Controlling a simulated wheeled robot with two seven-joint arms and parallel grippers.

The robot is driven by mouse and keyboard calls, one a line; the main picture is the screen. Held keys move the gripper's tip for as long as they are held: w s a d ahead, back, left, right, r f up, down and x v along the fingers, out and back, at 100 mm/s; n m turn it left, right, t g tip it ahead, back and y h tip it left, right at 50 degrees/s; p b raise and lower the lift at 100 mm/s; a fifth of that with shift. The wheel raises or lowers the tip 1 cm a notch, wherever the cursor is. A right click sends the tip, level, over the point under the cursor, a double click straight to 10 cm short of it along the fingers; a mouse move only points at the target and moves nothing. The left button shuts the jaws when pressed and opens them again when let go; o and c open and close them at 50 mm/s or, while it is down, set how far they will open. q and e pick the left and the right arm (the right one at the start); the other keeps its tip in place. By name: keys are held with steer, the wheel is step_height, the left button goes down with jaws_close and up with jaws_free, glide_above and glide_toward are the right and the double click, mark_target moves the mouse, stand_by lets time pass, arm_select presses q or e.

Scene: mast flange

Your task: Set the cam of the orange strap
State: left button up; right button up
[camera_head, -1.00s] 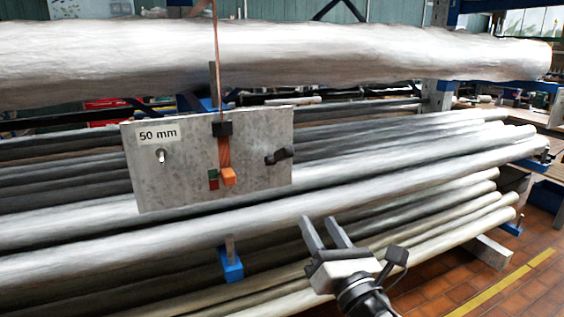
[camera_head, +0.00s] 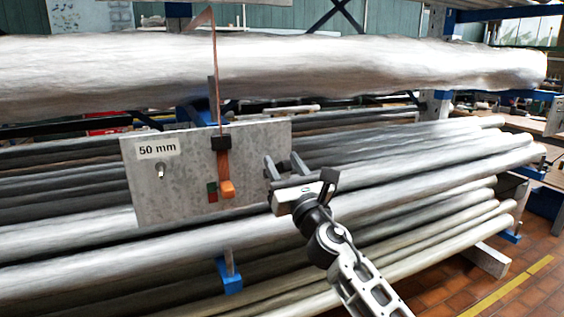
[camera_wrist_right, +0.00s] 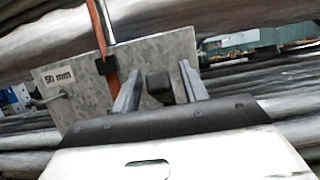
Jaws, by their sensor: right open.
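The orange strap (camera_head: 214,80) hangs from above into a black buckle (camera_head: 221,143) on a grey metal plate (camera_head: 160,200). My right gripper (camera_head: 281,160) is open at the plate's right edge. In the right wrist view a black block-like fitting (camera_wrist_right: 159,86) shows between the open fingers (camera_wrist_right: 161,75); I cannot tell if they touch it. The head view hides this fitting behind the gripper. My left gripper is not in view.
A "50 mm" label (camera_head: 158,150) and a metal stud (camera_head: 160,170) are at the plate's left. A thick wrapped bundle (camera_head: 380,72) runs above, and long metal tubes (camera_head: 430,155) lie behind and below. Brick-coloured floor is open at lower right.

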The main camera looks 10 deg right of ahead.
steer(key=shift+w+a+r, duration=0.2)
steer(key=shift+w, duration=0.3)
jaws_close()
